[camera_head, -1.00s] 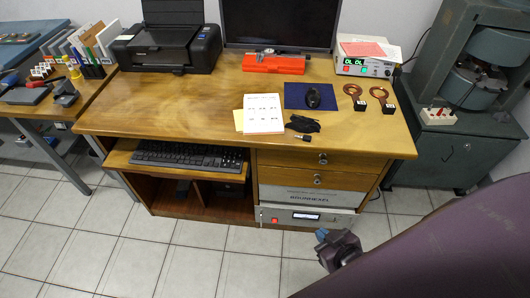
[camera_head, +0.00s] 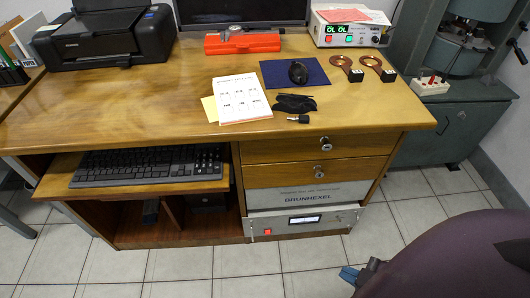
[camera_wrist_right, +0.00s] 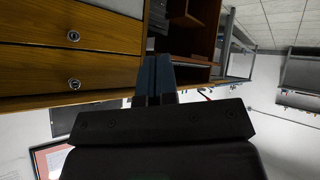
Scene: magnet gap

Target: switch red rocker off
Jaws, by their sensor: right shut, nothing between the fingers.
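A red rocker (camera_head: 267,231) sits at the left of the front panel of a grey rack unit (camera_head: 330,220), low in the desk below the drawers. The panel has a small lit meter (camera_head: 304,220). Whether the rocker is on or off is too small to tell. My right gripper (camera_head: 349,274) is in front of the desk, below and to the right of the rocker, apart from it. Its blue fingers also show in the right wrist view (camera_wrist_right: 153,78), closed together and empty. My left gripper is not in view.
The desk (camera_head: 130,105) carries a printer (camera_head: 105,40), papers (camera_head: 241,98) and two copper coils (camera_head: 362,68). A keyboard (camera_head: 150,165) lies on the pull-out shelf (camera_head: 60,180). A green machine (camera_head: 450,125) stands at right. The tiled floor (camera_head: 200,270) before the desk is clear.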

